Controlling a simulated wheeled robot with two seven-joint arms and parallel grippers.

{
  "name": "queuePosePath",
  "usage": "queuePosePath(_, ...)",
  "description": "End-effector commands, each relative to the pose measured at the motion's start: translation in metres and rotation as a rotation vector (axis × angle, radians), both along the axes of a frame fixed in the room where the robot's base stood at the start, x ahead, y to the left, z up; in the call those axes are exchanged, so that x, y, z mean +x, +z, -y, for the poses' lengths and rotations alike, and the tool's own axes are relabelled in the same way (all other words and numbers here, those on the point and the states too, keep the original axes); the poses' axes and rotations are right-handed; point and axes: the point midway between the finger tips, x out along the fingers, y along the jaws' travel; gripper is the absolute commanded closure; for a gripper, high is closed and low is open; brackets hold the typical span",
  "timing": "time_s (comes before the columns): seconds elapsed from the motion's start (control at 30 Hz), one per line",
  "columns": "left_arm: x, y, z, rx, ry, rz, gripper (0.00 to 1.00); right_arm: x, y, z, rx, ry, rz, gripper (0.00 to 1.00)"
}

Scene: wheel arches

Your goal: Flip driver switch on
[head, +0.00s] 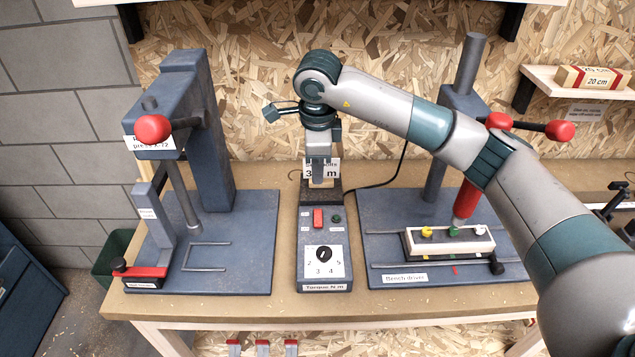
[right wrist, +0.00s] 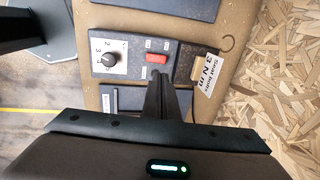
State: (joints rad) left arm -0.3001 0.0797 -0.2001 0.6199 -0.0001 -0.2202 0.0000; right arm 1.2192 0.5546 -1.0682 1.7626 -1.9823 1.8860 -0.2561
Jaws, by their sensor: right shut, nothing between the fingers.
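The driver control box (head: 324,275) stands in the middle of the bench. Its red rocker switch (head: 318,217) sits on the upper part of its face, beside a small dark green lamp (head: 336,218). In the right wrist view the red switch (right wrist: 156,58) lies just beyond the fingertips. My right gripper (head: 322,181) is shut and empty, pointing down above the box's back end. Its fingers also show in the right wrist view (right wrist: 160,76), apart from or very near the switch; contact cannot be told. My left gripper is not in view.
A torque dial (head: 324,254) is on the box below the switch. A blue press (head: 205,150) stands left, and the bench driver (head: 440,190) stands right, with a white block of coloured pieces (head: 452,240). A note card (head: 331,169) is partly hidden behind my fingers.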

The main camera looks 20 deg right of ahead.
Motion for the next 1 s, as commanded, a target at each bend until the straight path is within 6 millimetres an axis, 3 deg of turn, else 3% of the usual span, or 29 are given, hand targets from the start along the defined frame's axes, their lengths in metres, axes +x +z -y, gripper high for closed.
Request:
queuePosePath(0.7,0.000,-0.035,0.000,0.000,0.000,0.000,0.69,0.016,-0.110,0.005,0.000,-0.001,-0.002,1.00)
queuePosePath(1.0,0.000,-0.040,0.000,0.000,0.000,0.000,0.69,0.019,-0.131,0.006,0.000,0.000,0.000,1.00)
